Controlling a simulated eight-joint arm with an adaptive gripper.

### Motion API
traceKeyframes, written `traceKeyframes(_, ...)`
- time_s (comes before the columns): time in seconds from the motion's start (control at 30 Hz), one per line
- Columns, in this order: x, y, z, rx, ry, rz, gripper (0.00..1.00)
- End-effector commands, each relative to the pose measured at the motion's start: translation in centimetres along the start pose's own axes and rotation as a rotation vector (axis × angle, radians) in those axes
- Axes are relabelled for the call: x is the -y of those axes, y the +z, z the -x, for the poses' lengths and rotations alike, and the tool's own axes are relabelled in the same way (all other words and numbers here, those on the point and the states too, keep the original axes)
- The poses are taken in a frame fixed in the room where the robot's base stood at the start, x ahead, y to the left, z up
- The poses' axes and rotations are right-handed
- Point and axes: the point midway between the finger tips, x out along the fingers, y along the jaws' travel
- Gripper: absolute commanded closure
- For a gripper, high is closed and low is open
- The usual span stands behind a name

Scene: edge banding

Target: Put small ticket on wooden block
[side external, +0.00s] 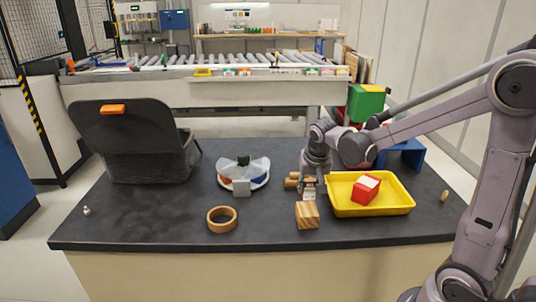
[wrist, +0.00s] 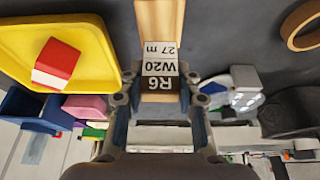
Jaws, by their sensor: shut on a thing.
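The small ticket (side external: 309,191) is a pale label with a dark band, upright at my gripper (side external: 309,184). In the wrist view the ticket (wrist: 160,62) reads "R6 W20 27 m" and shows between the fingers of my gripper (wrist: 160,98), which is shut on it. The wooden block (side external: 307,216) stands on the dark table just in front of and below the ticket. The wooden block (wrist: 160,18) also shows past the ticket's far edge in the wrist view. I cannot tell whether ticket and block touch. The fingertips are partly hidden.
A yellow tray (side external: 405,208) holding a red and white box (side external: 366,189) is close on the right. Small wooden pieces (side external: 291,182) lie left of my gripper. A wooden ring (side external: 222,219) and a white rounded holder (side external: 229,171) stand left. The front left table is mostly clear.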

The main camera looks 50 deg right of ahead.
Motion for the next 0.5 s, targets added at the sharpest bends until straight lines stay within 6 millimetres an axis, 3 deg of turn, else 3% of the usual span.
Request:
traceKeyframes(0.3,0.0,1.2,-3.1,0.0,0.0,0.0,0.86)
traceKeyframes(0.5,0.0,1.5,-3.6,0.0,0.0,0.0,0.86)
